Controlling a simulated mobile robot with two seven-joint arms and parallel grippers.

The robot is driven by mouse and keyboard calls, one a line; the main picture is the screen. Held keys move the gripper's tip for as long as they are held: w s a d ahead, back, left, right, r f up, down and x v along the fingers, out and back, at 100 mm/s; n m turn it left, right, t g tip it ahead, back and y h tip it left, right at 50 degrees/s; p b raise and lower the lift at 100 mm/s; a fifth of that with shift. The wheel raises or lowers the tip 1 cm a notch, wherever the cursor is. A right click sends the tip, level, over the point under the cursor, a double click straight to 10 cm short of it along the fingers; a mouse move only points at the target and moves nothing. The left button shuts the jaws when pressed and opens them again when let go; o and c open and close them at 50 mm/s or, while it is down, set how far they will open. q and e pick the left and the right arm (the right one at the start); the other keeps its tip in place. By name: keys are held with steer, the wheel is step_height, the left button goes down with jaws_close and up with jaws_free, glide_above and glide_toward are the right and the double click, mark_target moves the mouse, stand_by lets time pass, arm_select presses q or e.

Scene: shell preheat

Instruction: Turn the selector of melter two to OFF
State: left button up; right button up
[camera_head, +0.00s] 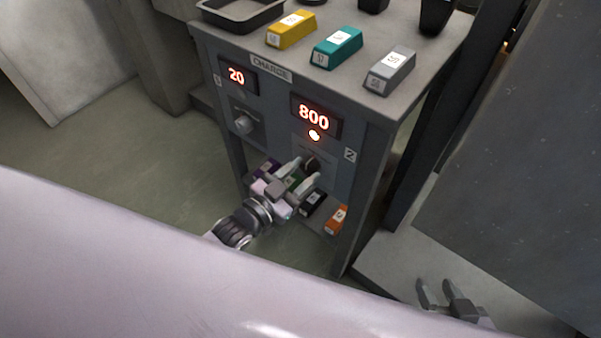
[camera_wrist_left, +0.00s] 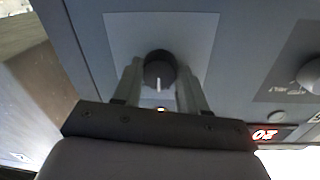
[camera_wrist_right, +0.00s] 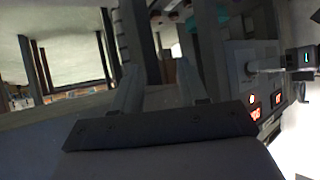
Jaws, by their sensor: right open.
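Melter two's selector is a round dark knob (camera_head: 312,163) under the display reading 800 (camera_head: 314,117) and a lit orange lamp (camera_head: 315,135). In the left wrist view the knob (camera_wrist_left: 159,70) shows a white pointer line directed at the lamp (camera_wrist_left: 160,109). My left gripper (camera_head: 302,171) is at the knob, one finger on each side; I cannot tell whether the fingers touch it. Legends around the knob are not readable. My right gripper (camera_head: 437,284) is open and empty at the lower right, away from the panel; its fingers show in the right wrist view (camera_wrist_right: 160,80).
Melter one's grey knob (camera_head: 243,122) sits left, below a display reading 20 (camera_head: 237,76). Yellow (camera_head: 291,30), teal (camera_head: 338,47) and grey (camera_head: 391,70) blocks and a dark tray (camera_head: 240,14) stand on top. Black (camera_head: 313,202) and orange (camera_head: 338,219) blocks lie on the lower shelf.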

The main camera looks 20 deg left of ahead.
arm_select(q)
steer(key=c, duration=0.3)
steer(key=shift+n+p, duration=0.4)
steer(key=shift+n, duration=1.5)
steer(key=n, duration=0.5)
steer(key=shift+d+f+t, duration=0.1)
steer(key=shift+t, duration=0.3)
arm_select(e)
steer(key=shift+s+d+f, duration=0.2)
steer(key=shift+d, duration=0.3)
arm_select(q)
steer(key=shift+n, duration=0.3)
steer(key=o, duration=1)
